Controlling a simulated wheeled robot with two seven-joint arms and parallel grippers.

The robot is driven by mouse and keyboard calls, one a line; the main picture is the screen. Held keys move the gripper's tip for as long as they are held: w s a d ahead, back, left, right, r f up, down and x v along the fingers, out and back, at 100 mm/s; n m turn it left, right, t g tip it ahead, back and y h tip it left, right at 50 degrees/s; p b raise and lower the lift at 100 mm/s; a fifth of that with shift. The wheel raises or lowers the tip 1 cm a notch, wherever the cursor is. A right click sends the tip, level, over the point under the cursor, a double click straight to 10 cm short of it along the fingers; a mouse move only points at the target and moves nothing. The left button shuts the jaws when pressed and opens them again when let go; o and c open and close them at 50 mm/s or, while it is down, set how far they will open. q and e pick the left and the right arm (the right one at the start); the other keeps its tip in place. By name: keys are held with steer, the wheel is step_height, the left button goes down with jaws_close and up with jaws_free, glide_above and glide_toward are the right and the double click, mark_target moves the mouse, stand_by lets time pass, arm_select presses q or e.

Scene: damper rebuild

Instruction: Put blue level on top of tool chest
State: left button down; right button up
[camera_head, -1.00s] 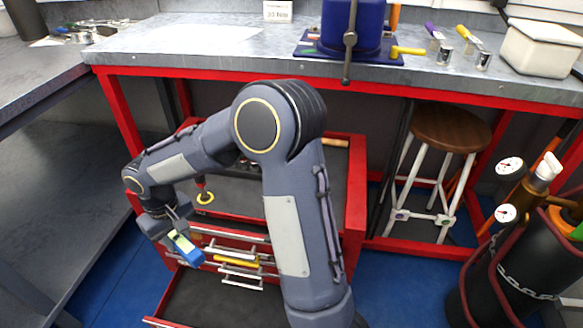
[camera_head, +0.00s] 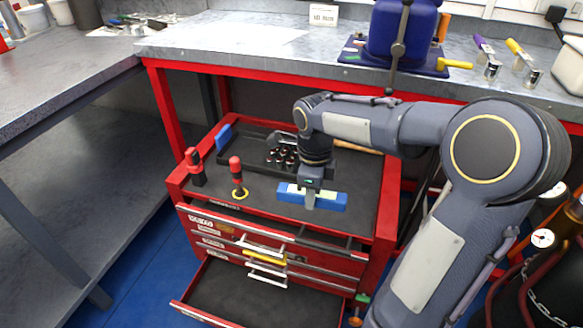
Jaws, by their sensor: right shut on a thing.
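The blue level (camera_head: 333,201) lies crosswise in my right gripper (camera_head: 310,203), which points down and is shut on the level's middle. The level is over the front part of the dark top of the red tool chest (camera_head: 362,195). I cannot tell whether it touches the top or hangs just above it. My left gripper is not in view.
On the chest top are a black tray with several small pieces (camera_head: 262,158), a screwdriver with a yellow ring (camera_head: 237,178) and a red-and-black tool (camera_head: 193,165). The lowest drawer (camera_head: 262,295) is open. A red-framed workbench (camera_head: 225,52) stands behind.

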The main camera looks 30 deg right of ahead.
steer(key=shift+d+m, duration=0.2)
steer(key=shift+m, duration=0.2)
steer(key=w+d+f+b, duration=0.1)
steer(key=w+d+f, duration=0.1)
steer(key=w+f, duration=0.1)
steer(key=w+d+f+b, duration=0.1)
steer(key=w+d+f, duration=0.2)
steer(key=w+d+f+b, duration=0.2)
steer(key=w+d+f, duration=0.1)
steer(key=w, duration=0.1)
steer(key=shift+w, duration=0.1)
steer(key=shift+w+d+f, duration=0.15)
steer(key=shift+d+f, duration=0.05)
steer(key=shift+f, duration=0.05)
steer(key=shift+w+d+f+b, duration=0.1)
steer(key=shift+f+b, duration=0.55)
steer(key=shift+f, duration=0.95)
steer(key=shift+f, duration=0.15)
steer(key=o, duration=1)
